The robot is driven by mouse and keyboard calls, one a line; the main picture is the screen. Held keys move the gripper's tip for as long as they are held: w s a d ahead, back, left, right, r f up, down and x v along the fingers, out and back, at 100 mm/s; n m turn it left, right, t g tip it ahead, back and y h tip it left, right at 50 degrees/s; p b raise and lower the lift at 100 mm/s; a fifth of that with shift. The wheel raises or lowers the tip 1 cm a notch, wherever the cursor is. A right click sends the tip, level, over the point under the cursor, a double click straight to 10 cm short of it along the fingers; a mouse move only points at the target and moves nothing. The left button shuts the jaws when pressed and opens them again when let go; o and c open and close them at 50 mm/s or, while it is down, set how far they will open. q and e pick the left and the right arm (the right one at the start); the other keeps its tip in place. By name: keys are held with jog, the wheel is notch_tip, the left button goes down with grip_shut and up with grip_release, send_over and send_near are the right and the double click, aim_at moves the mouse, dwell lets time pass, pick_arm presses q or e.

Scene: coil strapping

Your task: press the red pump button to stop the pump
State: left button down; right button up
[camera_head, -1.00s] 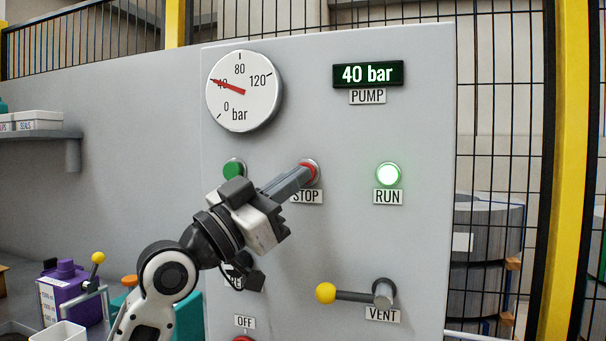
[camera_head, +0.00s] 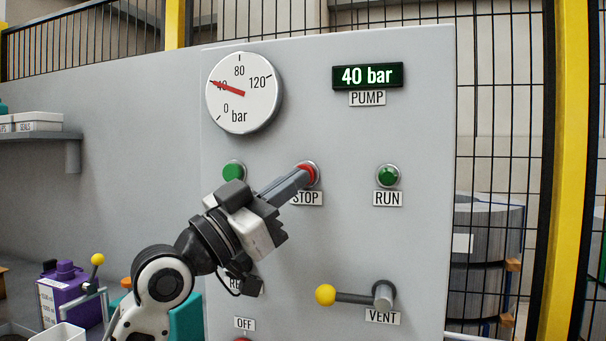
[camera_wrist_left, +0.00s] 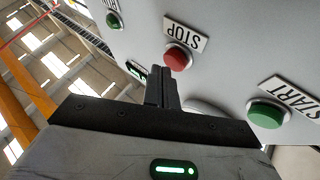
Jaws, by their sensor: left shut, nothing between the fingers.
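The red STOP button (camera_head: 306,171) is on the grey panel, between a green button on its left and the RUN lamp (camera_head: 387,176) on its right. My left gripper (camera_head: 303,177) is shut and empty, with its fingertips at the red button and partly covering it. In the left wrist view the shut fingers (camera_wrist_left: 160,88) point towards the red button (camera_wrist_left: 178,58), which looks a little beyond the tips; I cannot tell whether they touch. The RUN lamp is dark green and unlit. The pump display (camera_head: 367,75) reads 40 bar. My right gripper is not in view.
The green START button (camera_wrist_left: 267,113) is beside the red one. Below are the VENT lever (camera_head: 350,295) with a yellow knob and an OFF label (camera_head: 244,322). The pressure gauge (camera_head: 243,92) is above, its needle near 40. A purple container (camera_head: 68,290) stands at lower left.

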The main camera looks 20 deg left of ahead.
pick_arm(q)
jog(key=shift+s, duration=0.3)
jog(key=s+p, duration=0.1)
jog(key=s, duration=0.4)
jog(key=shift+a, duration=0.1)
dwell(0.8)
